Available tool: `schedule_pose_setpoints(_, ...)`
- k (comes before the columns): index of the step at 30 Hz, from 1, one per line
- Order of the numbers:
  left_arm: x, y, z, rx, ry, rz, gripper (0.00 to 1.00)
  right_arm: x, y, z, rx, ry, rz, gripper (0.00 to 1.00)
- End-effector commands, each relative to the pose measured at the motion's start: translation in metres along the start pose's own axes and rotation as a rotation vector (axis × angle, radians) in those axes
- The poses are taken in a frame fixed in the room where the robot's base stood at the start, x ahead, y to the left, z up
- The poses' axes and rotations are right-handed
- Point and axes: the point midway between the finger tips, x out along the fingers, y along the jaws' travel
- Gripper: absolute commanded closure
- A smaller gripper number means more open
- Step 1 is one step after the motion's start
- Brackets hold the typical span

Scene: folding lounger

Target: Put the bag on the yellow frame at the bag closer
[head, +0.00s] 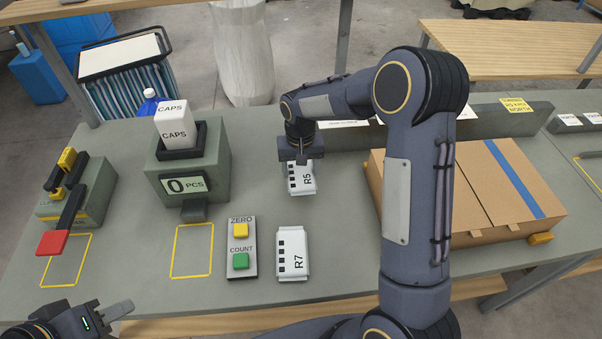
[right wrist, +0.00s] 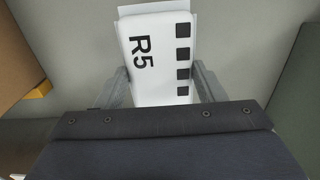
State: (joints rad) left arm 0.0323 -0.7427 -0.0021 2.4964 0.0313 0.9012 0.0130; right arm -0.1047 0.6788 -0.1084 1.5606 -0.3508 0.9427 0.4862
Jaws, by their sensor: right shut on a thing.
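The bag closer (head: 80,195) with a red-tipped lever (head: 53,243) stands at the left of the bench in the head view. A yellow frame (head: 47,286) is marked on the bench in front of it, with nothing on it. My left gripper (head: 112,312) is at the bottom left edge, partly cut off.
A second yellow frame (head: 192,250) lies empty before the scale. A ZERO/COUNT button panel (head: 241,262) and a white R7 packet (head: 292,253) lie to its right. A cardboard box (head: 500,190) with a blue stripe fills the right side, partly behind my right arm.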

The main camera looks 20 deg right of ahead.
Motion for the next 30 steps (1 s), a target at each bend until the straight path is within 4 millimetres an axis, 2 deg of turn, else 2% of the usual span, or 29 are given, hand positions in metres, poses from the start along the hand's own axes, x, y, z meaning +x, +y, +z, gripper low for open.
schedule_pose_setpoints(5,-0.002,0.001,-0.001,0.000,0.000,0.000,0.64,0.012,0.003,-0.009,0.002,-0.002,0.001,0.59)
schedule_pose_setpoints(9,-0.003,0.002,-0.002,0.000,0.000,0.000,0.64,0.035,0.002,-0.008,0.000,-0.004,0.001,0.59)
schedule_pose_setpoints(11,-0.004,0.002,-0.002,0.000,0.000,0.000,0.64,0.040,0.003,-0.008,0.000,-0.002,0.001,0.59)
schedule_pose_setpoints(22,0.001,0.000,0.000,0.000,0.000,0.000,0.64,0.046,0.002,-0.008,0.000,0.000,0.000,0.59)
schedule_pose_setpoints(23,0.000,0.000,0.000,0.000,0.000,0.000,0.64,0.045,0.002,-0.008,0.000,0.000,0.000,0.35)
schedule_pose_setpoints(27,-0.001,0.000,0.000,0.000,0.000,0.000,0.64,0.044,0.002,-0.008,0.000,0.000,0.000,0.16)
schedule_pose_setpoints(30,-0.001,0.000,0.000,0.000,0.000,0.000,0.64,0.044,0.002,-0.008,0.000,0.000,0.000,0.15)
